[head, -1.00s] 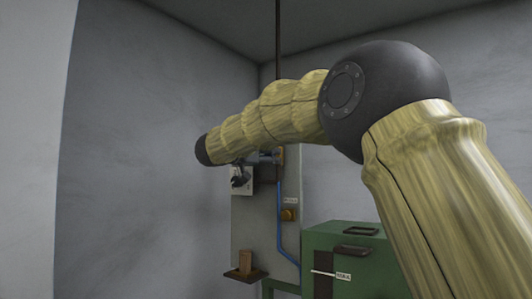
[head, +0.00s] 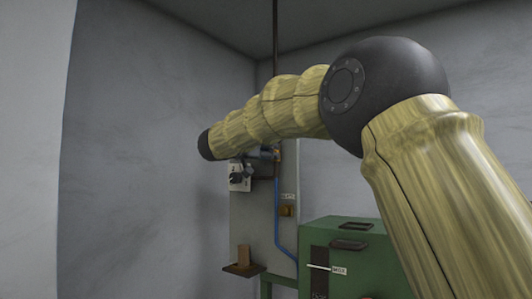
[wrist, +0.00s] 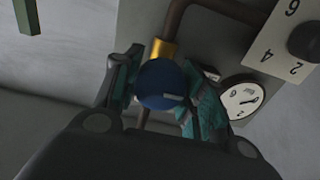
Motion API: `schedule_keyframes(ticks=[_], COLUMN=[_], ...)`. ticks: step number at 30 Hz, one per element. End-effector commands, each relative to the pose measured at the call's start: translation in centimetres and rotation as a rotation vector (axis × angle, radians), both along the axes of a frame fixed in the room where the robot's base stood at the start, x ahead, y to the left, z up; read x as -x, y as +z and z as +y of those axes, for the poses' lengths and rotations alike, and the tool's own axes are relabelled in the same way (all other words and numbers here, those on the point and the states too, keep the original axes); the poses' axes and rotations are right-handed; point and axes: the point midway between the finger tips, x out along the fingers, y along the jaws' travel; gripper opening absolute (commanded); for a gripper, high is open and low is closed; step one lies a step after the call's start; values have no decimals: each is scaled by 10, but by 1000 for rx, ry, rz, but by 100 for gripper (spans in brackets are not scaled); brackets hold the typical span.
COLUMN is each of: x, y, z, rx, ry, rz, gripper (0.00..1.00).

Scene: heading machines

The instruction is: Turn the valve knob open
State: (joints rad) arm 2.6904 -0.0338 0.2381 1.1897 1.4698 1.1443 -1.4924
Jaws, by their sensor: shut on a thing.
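The valve knob is round and blue with a small pale mark on its face; it shows in the wrist view (wrist: 160,84), in front of a brass fitting (wrist: 162,48) on a brown pipe. My gripper (wrist: 165,88) has one teal-padded finger on each side of the knob and is shut on it. In the head view my gripper (head: 258,155) is small, beside the brass fitting (head: 277,156) on the grey panel (head: 255,215). The knob is hard to make out there, partly behind my arm.
A white numbered plate with a black knob (wrist: 305,42) and a round gauge (wrist: 243,98) sit right beside my gripper. A blue hose (head: 277,215) runs down the panel. A small brown shelf (head: 243,269) and a green cabinet (head: 350,250) stand below.

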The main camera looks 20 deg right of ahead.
Motion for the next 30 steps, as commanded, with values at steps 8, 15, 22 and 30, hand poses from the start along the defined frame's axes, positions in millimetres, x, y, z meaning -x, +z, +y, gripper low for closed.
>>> schedule_keyframes(ticks=[8,15,22,30], x=[1,3,4,4], y=[4,4,3,1], z=[1,0,-1,-2], rx=[-62,-183,-318,-476], ry=[3,3,2,1], rz=[-89,-245,-419,-621], gripper=[17,17,17,17])
